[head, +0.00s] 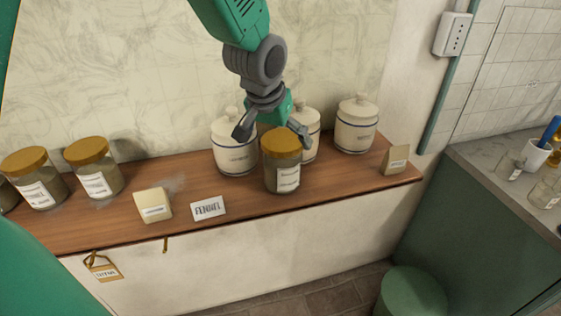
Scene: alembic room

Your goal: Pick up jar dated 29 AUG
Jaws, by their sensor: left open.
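My left gripper (271,132) comes down from the top over the shelf. Its fingers are open, one on each side of the brown lid of a glass jar (284,173), though I cannot tell whether they touch it. That jar stands upright near the front edge of the shelf, with a white label too small to read. Two similar brown-lidded jars stand at the left, one jar (97,176) and another jar (41,187) beside it. A further one is cut off at the left edge. I cannot read a date on any label. My right gripper is not in view.
White lidded canisters stand behind the jar, a left one (235,152), a partly hidden middle one (311,126) and a right one (356,126). A card reading FENNEL (208,208), a cream block (153,205) and a small packet (395,160) sit on the wooden shelf (345,177).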

